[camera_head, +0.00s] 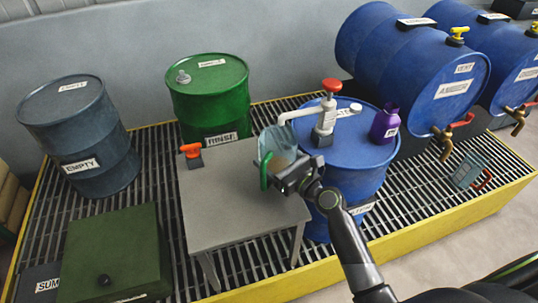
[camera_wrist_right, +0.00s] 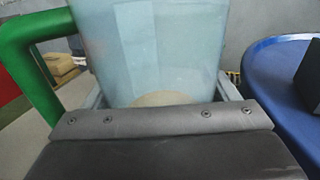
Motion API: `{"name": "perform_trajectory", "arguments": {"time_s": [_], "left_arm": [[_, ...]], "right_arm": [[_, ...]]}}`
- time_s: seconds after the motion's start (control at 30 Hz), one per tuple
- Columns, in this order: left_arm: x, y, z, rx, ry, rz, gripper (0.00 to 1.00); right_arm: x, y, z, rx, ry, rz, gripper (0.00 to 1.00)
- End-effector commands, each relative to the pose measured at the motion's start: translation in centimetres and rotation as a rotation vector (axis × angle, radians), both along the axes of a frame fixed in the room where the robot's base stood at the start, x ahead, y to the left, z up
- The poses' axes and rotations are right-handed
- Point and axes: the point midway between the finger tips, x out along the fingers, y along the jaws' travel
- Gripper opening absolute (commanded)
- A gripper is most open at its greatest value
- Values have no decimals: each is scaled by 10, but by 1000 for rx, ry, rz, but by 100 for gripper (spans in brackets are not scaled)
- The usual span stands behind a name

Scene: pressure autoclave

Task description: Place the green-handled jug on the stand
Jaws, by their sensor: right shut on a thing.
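The green-handled jug (camera_head: 273,141) is a pale blue, see-through vessel, and its green handle (camera_head: 265,171) faces left. My right gripper (camera_head: 287,172) is shut on the jug and holds it upright at the right edge of the grey stand (camera_head: 225,208), below the pump spout. I cannot tell whether its base touches the stand. In the right wrist view the jug (camera_wrist_right: 150,45) fills the middle between the fingers, with something tan low inside or behind it. Its lower part is hidden by the gripper. My left gripper is not in view.
A blue drum (camera_head: 350,160) with a red-topped pump (camera_head: 328,110) and a purple bottle (camera_head: 385,123) stands close right. An orange-red valve (camera_head: 191,150) sits at the stand's back left corner. A green drum (camera_head: 208,98) is behind. The stand's left and front top is clear.

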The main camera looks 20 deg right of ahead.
Motion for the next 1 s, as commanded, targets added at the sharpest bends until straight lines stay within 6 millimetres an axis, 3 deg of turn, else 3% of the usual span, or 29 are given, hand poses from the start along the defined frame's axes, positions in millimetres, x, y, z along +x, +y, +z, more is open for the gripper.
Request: {"name": "perform_trajectory", "arguments": {"time_s": [0.17, 0.23, 0.7, 0.73, 0.87, 1.0], "left_arm": [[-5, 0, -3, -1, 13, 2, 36], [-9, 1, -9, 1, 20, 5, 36], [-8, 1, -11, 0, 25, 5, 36], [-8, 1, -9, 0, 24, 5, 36], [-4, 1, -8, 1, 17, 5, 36], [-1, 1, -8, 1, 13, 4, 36]], "right_arm": [[30, 14, 2, 3, -4, 1, 49], [26, 12, -13, 3, -1, -1, 49], [26, 12, -18, 1, -3, 0, 49], [26, 11, -17, 1, -2, 0, 84], [25, 11, -17, 0, -1, 0, 100], [25, 11, -17, 0, -1, 0, 100]]}}
